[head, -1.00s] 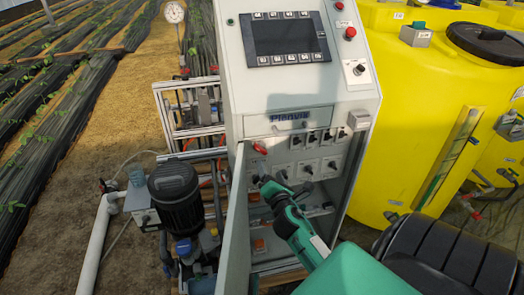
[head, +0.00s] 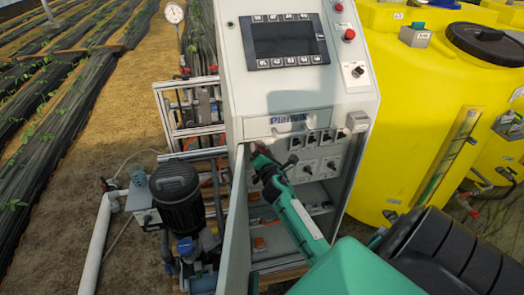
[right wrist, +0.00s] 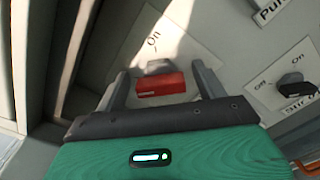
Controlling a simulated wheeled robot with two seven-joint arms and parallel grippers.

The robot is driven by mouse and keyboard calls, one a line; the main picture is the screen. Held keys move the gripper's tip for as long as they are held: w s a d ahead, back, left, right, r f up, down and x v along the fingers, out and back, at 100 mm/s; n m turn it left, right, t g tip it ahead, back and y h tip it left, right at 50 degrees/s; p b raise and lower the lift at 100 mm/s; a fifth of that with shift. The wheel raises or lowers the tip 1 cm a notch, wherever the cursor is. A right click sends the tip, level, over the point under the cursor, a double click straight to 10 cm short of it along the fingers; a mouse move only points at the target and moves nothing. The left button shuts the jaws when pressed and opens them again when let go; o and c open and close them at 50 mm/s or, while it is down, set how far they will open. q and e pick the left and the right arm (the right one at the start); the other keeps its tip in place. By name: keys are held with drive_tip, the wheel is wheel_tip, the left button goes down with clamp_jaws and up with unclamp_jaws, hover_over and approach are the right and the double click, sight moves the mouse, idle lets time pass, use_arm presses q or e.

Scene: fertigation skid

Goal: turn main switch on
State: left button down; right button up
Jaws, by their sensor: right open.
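The main switch, a red handle (right wrist: 160,84) on a pale plate marked "On", shows in the right wrist view between the two fingers of my right gripper (right wrist: 161,76). The fingers stand apart on either side of it; I cannot tell whether they touch it. In the head view my right gripper (head: 260,158) is at the upper left of the cabinet's inner panel, beside the open door, and hides the red switch. My left gripper is not in view.
A black selector switch (right wrist: 291,80) sits right of the red one. The open cabinet door (head: 236,225) stands close left of my gripper. Several black knobs fill the inner panel. A yellow tank (head: 425,110) stands right, a pump (head: 177,195) left.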

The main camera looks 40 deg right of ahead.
drive_tip(key=shift+c, duration=0.3)
drive_tip(key=c, duration=0.9)
drive_tip(key=shift+m, duration=0.3)
drive_tip(key=m, duration=0.1)
drive_tip(key=m+b, duration=0.1)
drive_tip(key=m, duration=0.1)
drive_tip(key=shift+f+m, duration=0.2)
drive_tip(key=shift+m, duration=0.1)
drive_tip(key=m, duration=0.4)
drive_tip(key=shift+f+m+b, duration=0.1)
drive_tip(key=shift+m+b, duration=0.2)
drive_tip(key=shift+b, duration=0.1)
drive_tip(key=m, duration=0.4)
drive_tip(key=shift+f+m, duration=0.1)
drive_tip(key=shift+m, duration=0.2)
drive_tip(key=shift+f+m, duration=0.1)
drive_tip(key=shift+m, duration=2.1)
